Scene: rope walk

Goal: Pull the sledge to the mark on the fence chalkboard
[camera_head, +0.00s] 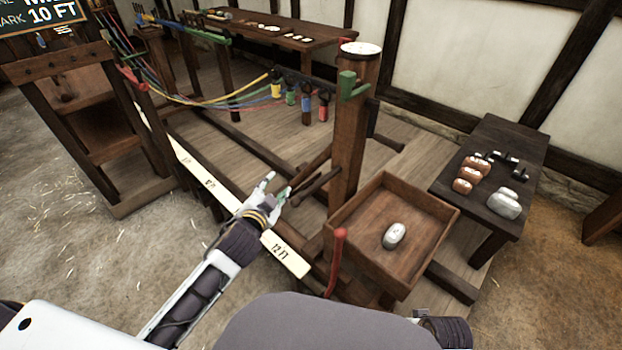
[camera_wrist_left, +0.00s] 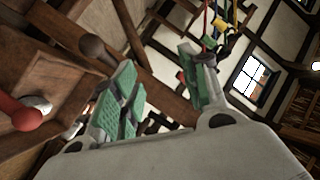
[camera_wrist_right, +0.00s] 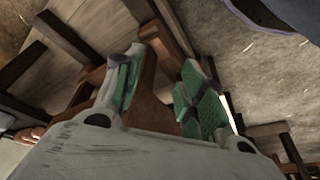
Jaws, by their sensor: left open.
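The chalkboard (camera_head: 40,14) at the top left reads "MARK 10 FT". The sledge has an upright wooden post (camera_head: 352,130) with a white top and a tray (camera_head: 440,230) holding one grey weight (camera_head: 395,235). It stands by the "12 FT" end of the marked scale (camera_head: 285,255). My left gripper (camera_head: 274,188) is open beside a dark wooden handle (camera_head: 316,184) at the post; its fingers look apart from it. In the left wrist view the open fingers (camera_wrist_left: 165,95) show nothing between their pads. My right gripper (camera_wrist_right: 162,85) is open, with brown wood beyond its fingers.
Red-topped lever (camera_head: 337,262) rises at the tray's near corner. A dark side table (camera_head: 510,150) holds several weights at the right. Coloured strands (camera_head: 215,102) run from the far left to hooks with coloured bobbins. A wooden stand (camera_head: 100,130) is at the left.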

